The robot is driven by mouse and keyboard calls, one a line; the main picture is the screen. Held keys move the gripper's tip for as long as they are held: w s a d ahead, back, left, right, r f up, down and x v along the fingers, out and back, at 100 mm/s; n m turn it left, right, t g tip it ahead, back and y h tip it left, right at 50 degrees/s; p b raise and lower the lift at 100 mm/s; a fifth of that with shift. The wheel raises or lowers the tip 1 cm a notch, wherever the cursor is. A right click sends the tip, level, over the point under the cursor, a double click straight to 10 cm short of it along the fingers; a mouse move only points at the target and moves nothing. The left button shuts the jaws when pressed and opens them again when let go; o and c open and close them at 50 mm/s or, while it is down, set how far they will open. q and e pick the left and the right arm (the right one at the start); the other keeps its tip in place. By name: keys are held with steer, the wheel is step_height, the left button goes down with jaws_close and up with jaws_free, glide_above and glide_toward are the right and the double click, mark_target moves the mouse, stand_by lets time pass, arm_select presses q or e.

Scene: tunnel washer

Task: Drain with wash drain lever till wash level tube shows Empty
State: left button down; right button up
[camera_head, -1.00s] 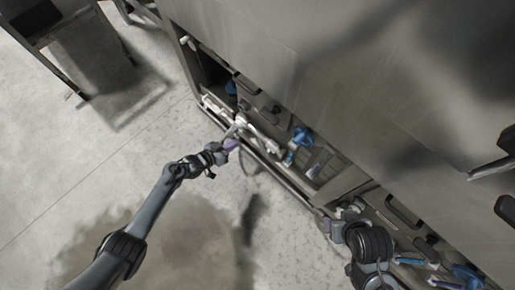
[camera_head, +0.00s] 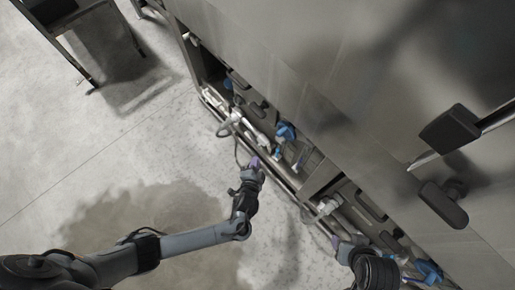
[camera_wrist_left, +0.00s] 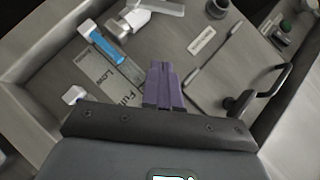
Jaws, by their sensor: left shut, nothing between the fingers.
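My left gripper (camera_head: 254,162) is shut and empty, beside the washer's low open bay. Its purple fingers (camera_wrist_left: 165,86) point at a grey panel in the left wrist view. A pale metal fitting (camera_wrist_left: 138,18) sits by the tube. I cannot tell which part is the wash drain lever. My right gripper (camera_head: 337,242) is near the bay's lower right part; its jaws are too small to judge.
A hatch with a black handle (camera_wrist_left: 272,84) is right of my left fingers. Blue valve parts (camera_head: 286,131) sit inside the bay. The large steel housing (camera_head: 330,60) overhangs it. A dark stand (camera_head: 75,25) is at upper left. Open floor (camera_head: 100,140) lies left.

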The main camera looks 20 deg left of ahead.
mark_target(253, 139)
arm_select(q)
steer(key=w+a+f+b, duration=0.5)
steer(key=w+b, duration=0.3)
steer(key=w, duration=0.2)
steer(key=shift+w+a+f, duration=0.15)
steer(key=shift+w+f, duration=0.05)
steer(key=shift+f, duration=0.4)
arm_select(e)
step_height(253, 139, down, 9)
steer(key=shift+w+a, duration=0.2)
steer(key=shift+a, duration=0.15)
arm_select(q)
steer(key=shift+w, duration=0.1)
arm_select(e)
steer(key=shift+r, duration=0.15)
steer(key=shift+r, duration=0.1)
arm_select(q)
steer(key=shift+a+p, duration=0.25)
steer(key=shift+p, duration=0.05)
arm_select(e)
steer(key=shift+r, duration=0.4)
